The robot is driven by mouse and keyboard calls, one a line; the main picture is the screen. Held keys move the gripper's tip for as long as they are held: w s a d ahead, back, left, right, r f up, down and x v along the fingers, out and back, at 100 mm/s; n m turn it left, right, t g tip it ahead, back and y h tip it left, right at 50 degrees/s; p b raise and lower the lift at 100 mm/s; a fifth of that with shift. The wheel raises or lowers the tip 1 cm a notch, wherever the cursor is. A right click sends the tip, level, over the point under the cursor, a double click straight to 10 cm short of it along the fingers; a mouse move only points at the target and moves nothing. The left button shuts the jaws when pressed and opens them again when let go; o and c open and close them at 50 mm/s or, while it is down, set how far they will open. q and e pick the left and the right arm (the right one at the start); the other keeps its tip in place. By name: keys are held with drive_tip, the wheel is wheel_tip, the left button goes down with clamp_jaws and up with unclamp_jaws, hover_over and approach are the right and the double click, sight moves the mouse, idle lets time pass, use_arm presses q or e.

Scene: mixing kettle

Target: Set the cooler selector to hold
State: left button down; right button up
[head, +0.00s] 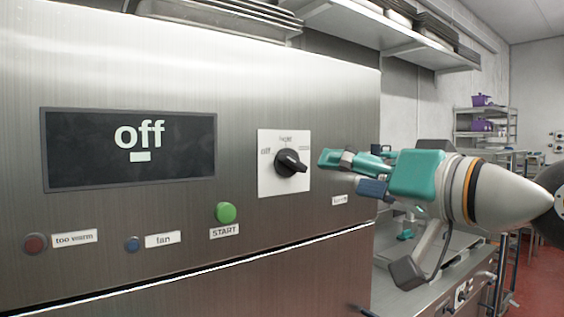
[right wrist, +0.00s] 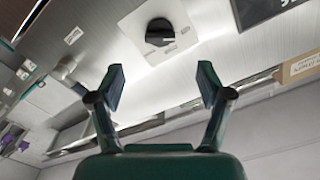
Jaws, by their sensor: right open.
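The cooler selector is a black rotary knob (head: 290,163) on a white square plate (head: 270,185) on the steel front panel. A label left of the knob reads "off"; the labels above and to the right are too blurred to read surely. Which label the knob points at is hard to tell. The knob also shows in the right wrist view (right wrist: 160,32), ahead of the fingers. My right gripper (head: 342,163) is open and empty, just right of the knob and apart from it. It also shows in the right wrist view (right wrist: 161,84). My left gripper is out of view.
A dark display (head: 130,165) reading "off" is left of the selector. Below are a green START button (head: 225,213), a blue fan light (head: 133,244) and a red "too warm" light (head: 35,244). A shelf (head: 400,45) hangs above at right.

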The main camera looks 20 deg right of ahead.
sight(296, 168)
drive_tip(key=p+x, duration=0.3)
drive_tip(key=x, duration=0.8)
drive_tip(key=shift+w, duration=0.2)
drive_tip(key=shift+w+a+f, duration=0.1)
drive_tip(key=shift+w+a, duration=0.05)
drive_tip(key=shift+w, duration=0.1)
drive_tip(key=shift+w, duration=0.2)
